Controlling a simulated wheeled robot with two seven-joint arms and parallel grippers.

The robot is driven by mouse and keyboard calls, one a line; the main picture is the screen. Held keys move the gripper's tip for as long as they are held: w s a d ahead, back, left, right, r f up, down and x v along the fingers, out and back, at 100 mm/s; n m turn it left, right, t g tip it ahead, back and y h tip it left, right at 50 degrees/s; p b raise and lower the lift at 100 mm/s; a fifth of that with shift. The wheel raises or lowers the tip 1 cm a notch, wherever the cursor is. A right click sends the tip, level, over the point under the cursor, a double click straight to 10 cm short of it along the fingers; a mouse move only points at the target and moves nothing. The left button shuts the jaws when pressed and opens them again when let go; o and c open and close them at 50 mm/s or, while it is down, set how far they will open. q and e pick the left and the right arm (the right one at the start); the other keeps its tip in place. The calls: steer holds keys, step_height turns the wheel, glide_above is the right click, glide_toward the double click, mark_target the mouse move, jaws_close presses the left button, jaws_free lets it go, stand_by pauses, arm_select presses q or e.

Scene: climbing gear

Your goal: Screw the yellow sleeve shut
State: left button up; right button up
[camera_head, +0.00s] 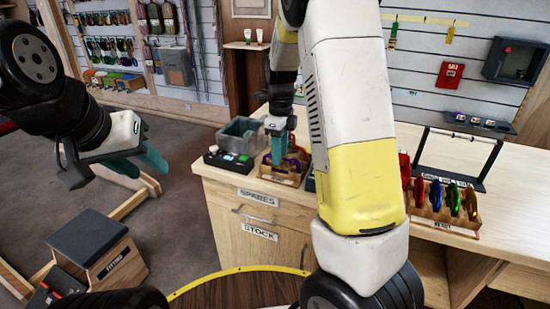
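I cannot make out a yellow sleeve for certain. My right gripper (279,160) points down into a small wooden tray (284,178) on the counter's left part. Blue and purplish pieces show beside its teal fingers; whether it grips one is hidden. My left gripper (148,171) hangs over the floor left of the counter, its two teal fingers apart and empty.
A grey bin (242,135) and a black device (229,160) stand by the tray. A black bar stand (455,160) rises behind the rack. My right arm hides the counter's middle. A step stool (103,250) is on the floor at lower left.

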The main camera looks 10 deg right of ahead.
steer(key=shift+s+a, duration=0.45)
steer(key=shift+s, duration=0.2)
steer(key=shift+f, duration=0.15)
stand_by(0.4)
steer(key=shift+f, duration=1.3)
steer(key=shift+w+d, duration=0.45)
steer(key=shift+w, duration=0.2)
steer(key=shift+r, duration=0.1)
steer(key=shift+a+r, duration=0.1)
steer(key=shift+r, duration=1.25)
